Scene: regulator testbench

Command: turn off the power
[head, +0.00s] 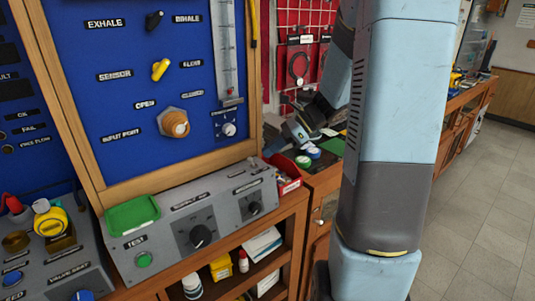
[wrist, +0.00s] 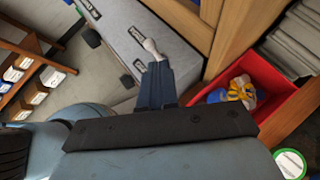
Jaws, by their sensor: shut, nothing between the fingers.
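A grey control box (head: 180,226) stands on the wooden bench in the head view, with labels, a green button (head: 144,260) and black knobs (head: 199,236). In the wrist view the box's grey face (wrist: 185,48) carries a small pale toggle switch (wrist: 151,47) between black labels. My gripper (wrist: 158,68) is shut and empty, its dark blue fingertips right at the toggle's lower end. I cannot tell whether they touch it. I cannot make out my gripper clearly in the head view.
A red bin (wrist: 274,88) with blue and yellow things lies right of my fingers in the wrist view. A wooden post (wrist: 242,35) stands close by. A blue panel (head: 100,60) with switches rises behind the box. Open floor (head: 480,230) lies right of my arm.

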